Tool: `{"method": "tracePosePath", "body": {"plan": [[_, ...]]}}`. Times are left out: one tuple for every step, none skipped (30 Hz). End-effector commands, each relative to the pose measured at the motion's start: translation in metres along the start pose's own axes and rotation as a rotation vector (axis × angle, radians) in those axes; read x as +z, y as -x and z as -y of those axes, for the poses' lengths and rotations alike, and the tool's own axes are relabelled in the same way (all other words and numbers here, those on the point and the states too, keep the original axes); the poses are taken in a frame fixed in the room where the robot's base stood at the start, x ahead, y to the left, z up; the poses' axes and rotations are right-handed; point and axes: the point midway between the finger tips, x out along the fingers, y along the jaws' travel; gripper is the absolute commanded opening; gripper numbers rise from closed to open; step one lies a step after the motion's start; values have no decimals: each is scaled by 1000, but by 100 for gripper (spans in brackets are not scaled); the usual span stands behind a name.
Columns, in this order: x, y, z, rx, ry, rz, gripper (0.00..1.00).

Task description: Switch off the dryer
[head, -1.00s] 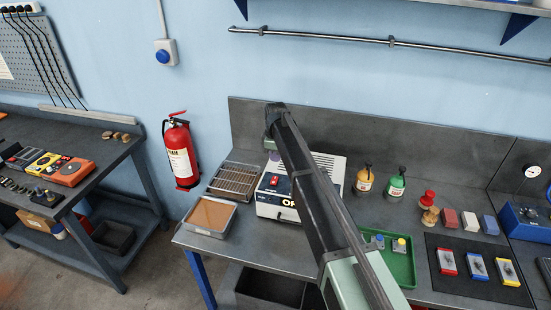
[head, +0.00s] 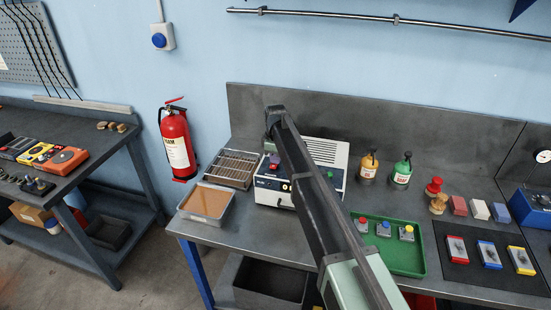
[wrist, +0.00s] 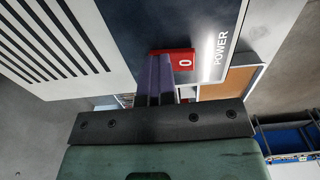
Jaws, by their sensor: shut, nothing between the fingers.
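The dryer (head: 326,150) is a white box with a slotted top and a dark front panel, standing on the bench behind and beside my arm. Its slots (wrist: 50,35) show at upper left in the wrist view. A red switch (wrist: 185,65) marked 0 sits beside the word POWER. My gripper (wrist: 160,62) is shut and empty, its purple fingers together over the left part of the switch. I cannot tell whether they touch it. In the head view my gripper (head: 274,161) is at the dryer's front left, and my arm covers part of the dryer.
A slatted rack (head: 233,168) and a tan-filled tray (head: 206,202) lie left of the dryer. Orange (head: 368,166) and green (head: 403,171) bottles stand right of it. A green tray (head: 410,260) with small coloured-top pieces lies in front. A fire extinguisher (head: 178,145) hangs on the wall.

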Motion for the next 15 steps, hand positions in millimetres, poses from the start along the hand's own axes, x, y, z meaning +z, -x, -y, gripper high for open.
{"method": "tracePosePath", "body": {"plan": [[1,-1,1,-1,0,1,0],[1,-1,1,-1,0,1,0],[1,0,2,-1,0,1,0],[1,0,2,-1,0,1,0],[1,0,4,-2,0,1,0],[1,1,5,-2,0,1,0],[1,2,7,-2,0,1,0],[1,2,8,-3,1,1,0],[1,3,10,-3,1,2,0],[1,4,12,-3,1,2,0],[1,4,13,-3,0,2,0],[1,5,15,-2,0,1,0],[1,5,16,-2,0,1,0],[1,5,16,-2,0,1,0],[1,5,16,-2,0,1,0]]}}
